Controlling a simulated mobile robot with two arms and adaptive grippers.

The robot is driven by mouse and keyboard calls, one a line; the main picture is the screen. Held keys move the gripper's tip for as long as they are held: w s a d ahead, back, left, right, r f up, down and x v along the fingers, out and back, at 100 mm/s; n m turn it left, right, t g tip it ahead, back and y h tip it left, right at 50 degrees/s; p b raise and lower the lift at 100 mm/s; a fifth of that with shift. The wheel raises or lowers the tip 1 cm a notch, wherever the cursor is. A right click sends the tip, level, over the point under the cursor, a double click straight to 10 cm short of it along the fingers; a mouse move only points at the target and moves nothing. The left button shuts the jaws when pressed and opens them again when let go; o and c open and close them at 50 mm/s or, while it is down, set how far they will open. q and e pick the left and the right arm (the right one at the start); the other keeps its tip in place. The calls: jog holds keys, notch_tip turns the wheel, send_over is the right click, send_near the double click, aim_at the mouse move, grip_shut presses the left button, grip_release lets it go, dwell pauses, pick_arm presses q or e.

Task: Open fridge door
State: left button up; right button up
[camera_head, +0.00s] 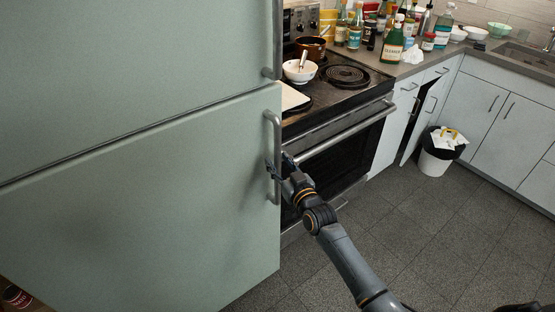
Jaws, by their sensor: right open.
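The fridge is pale green-grey, with an upper door (130,70) and a lower door (130,210) split by a slanting seam. Both look shut and in line with each other; no gap shows. A vertical bar handle (278,135) is on the lower door's right edge, and the end of another handle (272,73) shows on the upper door. My right gripper (273,168) is open at the lower part of the lower door's handle, its fingers close around or beside the bar. I cannot tell whether it touches. My left gripper is out of view.
Right of the fridge stands the coil stove (347,75) with its oven handle (345,130) close to my right arm. A white bin (437,160) stands by the cabinets, one cabinet door (415,130) ajar. The tiled floor (420,230) is clear.

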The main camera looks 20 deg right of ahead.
jog(key=shift+w+a, duration=0.1)
jog(key=shift+w, duration=0.6)
grip_shut()
jog(key=shift+s, duration=0.1)
